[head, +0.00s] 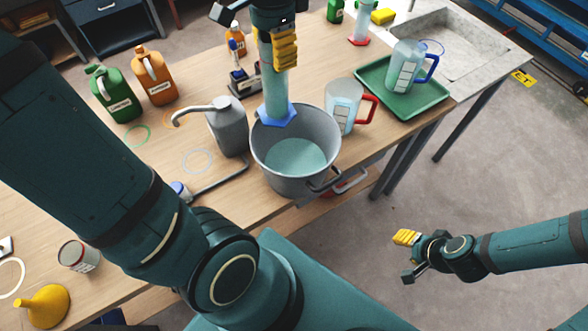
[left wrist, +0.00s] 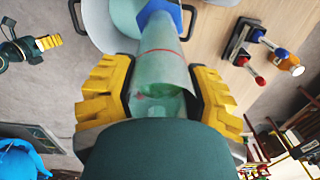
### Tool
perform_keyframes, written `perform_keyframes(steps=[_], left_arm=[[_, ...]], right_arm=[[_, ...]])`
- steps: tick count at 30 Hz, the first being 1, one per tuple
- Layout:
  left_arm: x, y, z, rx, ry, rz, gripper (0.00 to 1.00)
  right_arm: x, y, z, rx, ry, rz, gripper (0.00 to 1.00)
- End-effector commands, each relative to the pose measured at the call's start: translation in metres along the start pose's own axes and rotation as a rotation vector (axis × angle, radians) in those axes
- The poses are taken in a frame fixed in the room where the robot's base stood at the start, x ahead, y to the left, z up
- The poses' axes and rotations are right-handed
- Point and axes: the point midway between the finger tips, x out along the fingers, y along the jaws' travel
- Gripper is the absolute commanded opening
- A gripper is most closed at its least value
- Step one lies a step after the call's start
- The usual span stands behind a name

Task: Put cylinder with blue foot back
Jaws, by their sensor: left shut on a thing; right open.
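The clear cylinder with the blue foot (head: 275,92) is upright in the head view, its blue hexagonal foot over the back rim of the grey bucket (head: 266,153). My left gripper (head: 281,48) is shut on its upper part from above. In the left wrist view the cylinder (left wrist: 160,68) runs between the yellow finger pads, with a red line around it and the blue foot at the far end. Whether the foot touches the rim is unclear. My right gripper (head: 407,254) is open and empty, off the table at the lower right.
Liquid fills the bucket's bottom. A grey jug (head: 227,127) stands left of it, a red-handled pitcher (head: 343,105) right. A green tray (head: 412,100) holds a blue-handled pitcher (head: 406,67). A red-footed cylinder (head: 366,22) stands behind. Coloured rings, including a white one (head: 197,161), mark the tabletop.

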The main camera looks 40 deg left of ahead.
Motion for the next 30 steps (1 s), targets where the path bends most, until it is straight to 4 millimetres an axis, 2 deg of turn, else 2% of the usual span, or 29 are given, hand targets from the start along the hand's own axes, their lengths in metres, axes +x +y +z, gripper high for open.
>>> perform_keyframes(steps=[1, 3, 6, 11, 14, 24, 30], left_arm=[[0.01, 0.008, -0.007, 0.081, 0.002, 0.003, 0.07], [0.013, 0.016, -0.015, 0.18, 0.006, 0.007, 0.07], [0.015, 0.025, -0.022, 0.281, 0.009, 0.011, 0.07], [0.023, 0.031, -0.026, 0.348, 0.01, 0.015, 0.07], [0.042, 0.032, -0.026, 0.354, 0.007, 0.017, 0.07], [0.123, 0.033, -0.026, 0.351, 0.008, 0.017, 0.07], [0.147, 0.033, -0.027, 0.349, 0.01, 0.015, 0.07]], right_arm=[[0.014, 0.005, 0.002, 0.0, -0.001, 0.001, 0.47], [0.021, 0.008, 0.003, 0.0, -0.001, 0.003, 0.47], [0.028, 0.01, 0.004, 0.0, -0.001, 0.004, 0.47], [0.033, 0.011, 0.005, -0.001, -0.001, 0.005, 0.47], [0.036, 0.013, 0.007, -0.002, -0.004, 0.004, 0.47], [0.051, 0.018, 0.015, -0.007, -0.021, 0.002, 0.47], [0.055, 0.02, 0.017, -0.008, -0.026, 0.002, 0.47]])
